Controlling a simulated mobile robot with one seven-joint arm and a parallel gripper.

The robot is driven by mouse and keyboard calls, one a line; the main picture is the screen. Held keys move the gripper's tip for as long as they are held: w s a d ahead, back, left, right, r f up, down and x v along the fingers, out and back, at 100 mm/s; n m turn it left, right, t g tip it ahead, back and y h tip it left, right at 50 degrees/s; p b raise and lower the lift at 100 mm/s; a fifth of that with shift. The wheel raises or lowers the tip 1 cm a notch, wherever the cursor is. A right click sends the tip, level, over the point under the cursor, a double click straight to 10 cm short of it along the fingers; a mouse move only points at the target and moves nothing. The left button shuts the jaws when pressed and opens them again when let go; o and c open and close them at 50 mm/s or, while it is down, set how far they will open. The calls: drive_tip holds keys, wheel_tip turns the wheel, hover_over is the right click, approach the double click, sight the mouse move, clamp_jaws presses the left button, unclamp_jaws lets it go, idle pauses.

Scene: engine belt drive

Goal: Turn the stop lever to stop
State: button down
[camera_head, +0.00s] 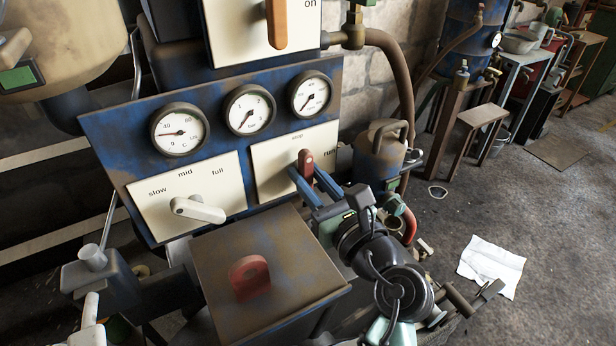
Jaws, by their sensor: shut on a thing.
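The stop lever (305,158) is a red handle on a cream plate (266,160) at the right of the blue panel. The plate has a small, faint label above the lever and "run" at its upper right. The lever's top stands up below the faint label; its lower part is hidden by my gripper. My gripper (308,174) has two blue fingers, one on each side of the lever, and is shut on it. My arm reaches in from the lower right.
Three round gauges (246,110) sit above the plates. A white speed lever (198,209) is to the left, marked slow, mid, full. A brown box cover (262,262) with a red lug (249,277) stands close below my gripper. An orange lever (276,22) is above.

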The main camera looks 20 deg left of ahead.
idle(0.3)
drive_tip(key=c, duration=0.7)
unclamp_jaws()
drive_tip(key=shift+d, duration=0.1)
drive_tip(key=v, duration=1.3)
drive_tip(key=shift+r, duration=0.1)
